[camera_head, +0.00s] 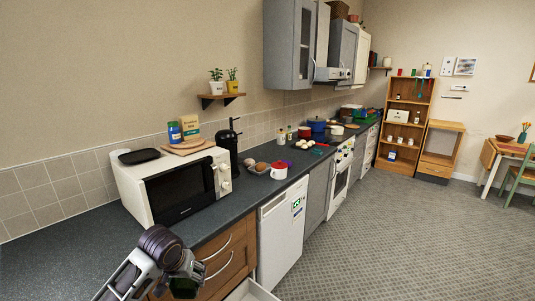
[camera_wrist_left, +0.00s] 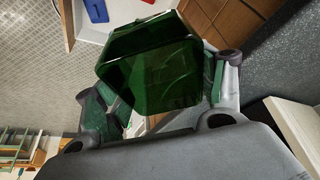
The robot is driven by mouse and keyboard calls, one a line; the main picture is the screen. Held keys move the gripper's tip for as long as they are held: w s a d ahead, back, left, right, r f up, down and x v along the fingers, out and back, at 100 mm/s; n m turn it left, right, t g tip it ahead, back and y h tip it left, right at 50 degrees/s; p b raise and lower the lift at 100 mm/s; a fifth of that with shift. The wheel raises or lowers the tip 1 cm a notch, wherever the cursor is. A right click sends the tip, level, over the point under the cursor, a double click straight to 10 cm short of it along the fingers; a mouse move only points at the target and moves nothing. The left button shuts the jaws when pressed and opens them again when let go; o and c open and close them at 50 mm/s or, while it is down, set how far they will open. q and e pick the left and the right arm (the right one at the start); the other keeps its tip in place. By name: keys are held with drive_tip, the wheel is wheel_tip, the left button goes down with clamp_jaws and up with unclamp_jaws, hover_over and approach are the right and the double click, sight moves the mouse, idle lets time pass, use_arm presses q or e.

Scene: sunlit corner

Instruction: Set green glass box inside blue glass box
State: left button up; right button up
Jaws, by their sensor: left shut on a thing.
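The green glass box (camera_wrist_left: 150,72) is a dark green, see-through open box. In the left wrist view it sits between the fingers of my left gripper (camera_wrist_left: 155,92), which is shut on it. In the head view my left gripper (camera_head: 187,276) is at the bottom, in front of the counter edge, with a bit of the green box (camera_head: 184,288) showing below it. A small blue thing (camera_wrist_left: 97,10) lies in a white-walled space at the top of the wrist view. I cannot tell whether it is the blue glass box. My right gripper is out of view.
A white open drawer (camera_head: 250,291) juts out at the bottom, below wooden drawer fronts (camera_head: 229,259). The dark counter (camera_head: 60,253) carries a microwave (camera_head: 178,188), a black coffee maker (camera_head: 229,148) and a red-and-white mug (camera_head: 279,170). The grey floor (camera_head: 390,240) to the right is clear.

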use_arm(q)
drive_tip(key=s+d+f, duration=0.2)
drive_tip(key=s+f, duration=0.3)
drive_tip(key=f, duration=0.3)
drive_tip(key=shift+s+d, duration=0.2)
drive_tip(key=shift+s, duration=0.2)
idle(6.8)
